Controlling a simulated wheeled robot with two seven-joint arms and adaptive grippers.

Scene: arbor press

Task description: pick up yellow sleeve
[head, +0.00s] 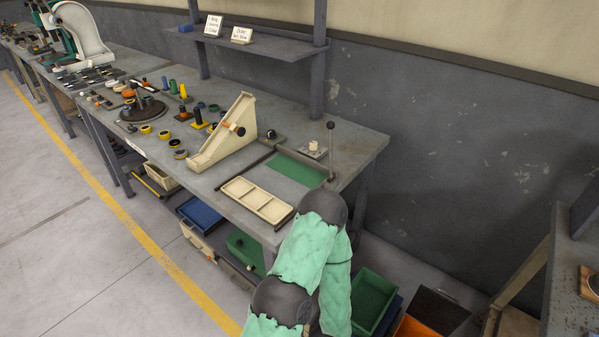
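Small yellow parts stand among many others on the long grey workbench (345,146). Another slim yellow upright piece (183,91) stands farther back, beside green ones. Several yellow-and-black rings, such as the yellow ring (164,134), lie near the bench's front edge. I cannot tell which of these is the yellow sleeve. One of my arms, in a green cover, rises at the bottom centre. Neither gripper shows in the head view.
A cream angled stand (226,134), a cream divided tray (257,200) and a lever (331,150) stand on the near bench end. A dark round turntable (140,109) is farther left. A shelf (255,45) overhangs the back. Bins, including a green bin (372,302), sit below.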

